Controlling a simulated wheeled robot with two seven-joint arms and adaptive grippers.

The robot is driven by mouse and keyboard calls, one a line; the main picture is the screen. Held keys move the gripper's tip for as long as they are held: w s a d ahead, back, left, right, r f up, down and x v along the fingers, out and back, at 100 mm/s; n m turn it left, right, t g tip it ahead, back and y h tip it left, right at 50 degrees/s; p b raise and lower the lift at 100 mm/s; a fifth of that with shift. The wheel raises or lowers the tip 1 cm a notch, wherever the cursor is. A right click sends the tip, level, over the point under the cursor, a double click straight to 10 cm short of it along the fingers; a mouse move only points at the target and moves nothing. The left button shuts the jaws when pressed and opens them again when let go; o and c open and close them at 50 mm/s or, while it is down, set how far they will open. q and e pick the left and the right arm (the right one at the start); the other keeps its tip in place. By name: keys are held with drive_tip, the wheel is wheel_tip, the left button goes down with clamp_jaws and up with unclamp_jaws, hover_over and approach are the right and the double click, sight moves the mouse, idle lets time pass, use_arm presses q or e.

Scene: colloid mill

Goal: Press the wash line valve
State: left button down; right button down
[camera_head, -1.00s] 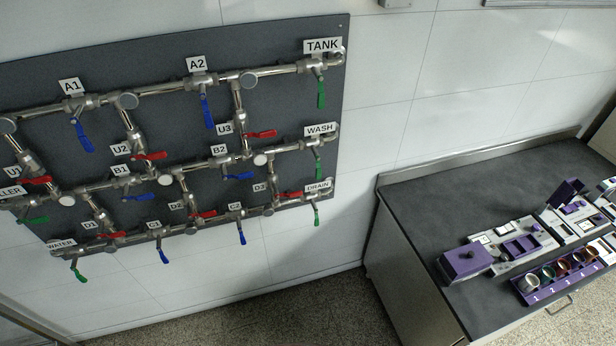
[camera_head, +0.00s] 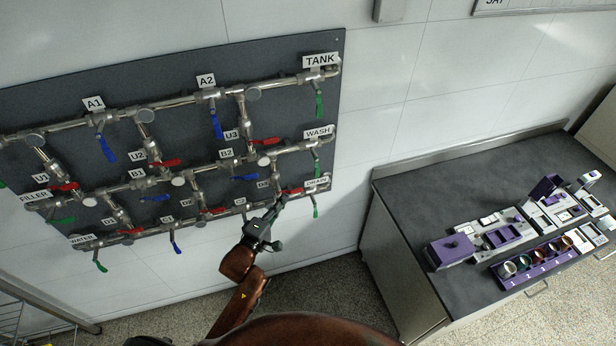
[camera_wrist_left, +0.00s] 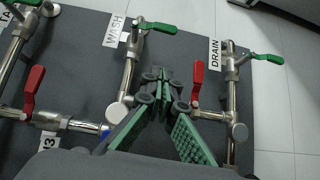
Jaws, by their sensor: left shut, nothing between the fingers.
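The wash line valve has a green lever (camera_head: 317,165) hanging below its WASH label (camera_head: 317,131) at the right side of the dark pipe board. In the left wrist view the green wash lever (camera_wrist_left: 158,27) is at the top, beside the WASH label (camera_wrist_left: 115,30). My left gripper (camera_head: 281,202) is in front of the board's lower right, below and left of the wash lever. It is shut and empty. In the left wrist view its fingertips (camera_wrist_left: 163,76) lie below the wash lever in the picture, apart from it. My right gripper is not in view.
The DRAIN valve's green lever (camera_wrist_left: 268,58) and a red lever (camera_wrist_left: 197,80) are close to the left gripper. Other pipes and blue, red and green levers cover the board (camera_head: 60,95). A dark-topped counter (camera_head: 410,205) with purple devices stands at right.

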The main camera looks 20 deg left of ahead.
use_arm(q)
drive_tip(key=p, duration=0.2)
approach(317, 173)
drive_tip(key=w+a, duration=0.4)
drive_tip(key=w+d, duration=0.1)
drive_tip(key=w+d+f, duration=0.1)
drive_tip(key=d, duration=0.1)
drive_tip(key=shift+w+d, duration=0.2)
drive_tip(key=shift+w, duration=0.15)
drive_tip(key=shift+w+d+f+n+t+b, duration=0.1)
drive_tip(key=shift+d+f+n+t+b, duration=0.15)
drive_tip(key=shift+b, duration=0.35)
